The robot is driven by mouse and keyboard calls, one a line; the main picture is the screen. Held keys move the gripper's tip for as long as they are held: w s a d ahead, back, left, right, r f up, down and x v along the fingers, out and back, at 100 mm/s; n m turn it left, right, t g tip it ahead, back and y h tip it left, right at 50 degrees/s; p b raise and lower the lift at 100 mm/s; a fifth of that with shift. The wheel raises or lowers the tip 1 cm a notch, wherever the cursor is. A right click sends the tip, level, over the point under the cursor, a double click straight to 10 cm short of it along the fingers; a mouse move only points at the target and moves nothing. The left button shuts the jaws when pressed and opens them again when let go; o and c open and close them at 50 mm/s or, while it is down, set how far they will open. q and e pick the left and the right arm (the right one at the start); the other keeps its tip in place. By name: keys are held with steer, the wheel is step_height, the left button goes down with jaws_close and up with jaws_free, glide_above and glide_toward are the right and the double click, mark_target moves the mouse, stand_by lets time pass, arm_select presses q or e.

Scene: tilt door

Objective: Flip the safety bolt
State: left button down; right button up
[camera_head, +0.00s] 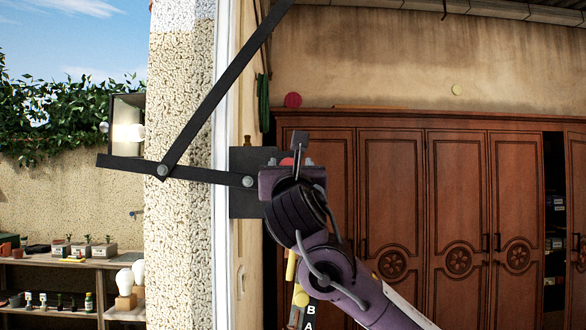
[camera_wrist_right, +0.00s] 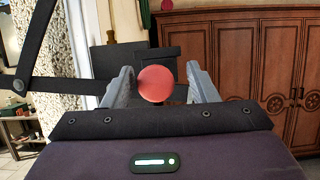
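The bolt mechanism is a dark plate (camera_head: 240,205) on the door frame with dark linkage bars (camera_head: 215,105) joined by round pivots. A red ball knob (camera_wrist_right: 155,84) shows in the right wrist view in front of dark plates. In the head view the knob (camera_head: 287,161) is mostly hidden by my right gripper (camera_head: 291,161). In the right wrist view my right gripper (camera_wrist_right: 162,86) has its two fingers apart, one on each side of the knob, with a visible gap on both sides. My left gripper is not in view.
A brown wooden wardrobe (camera_head: 390,200) stands along the wall at right. A pebbled wall edge (camera_head: 180,200) and white frame stand left of the plate. Shelves (camera_head: 60,265) with pots and bulbs stand outside at left. A red disc (camera_head: 292,100) is on the back wall.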

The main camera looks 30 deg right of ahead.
steer(key=shift+f, duration=0.1)
steer(key=b+v, duration=0.3)
steer(key=v, duration=0.4)
steer(key=shift+s+b, duration=0.4)
steer(key=shift+a+f, duration=0.15)
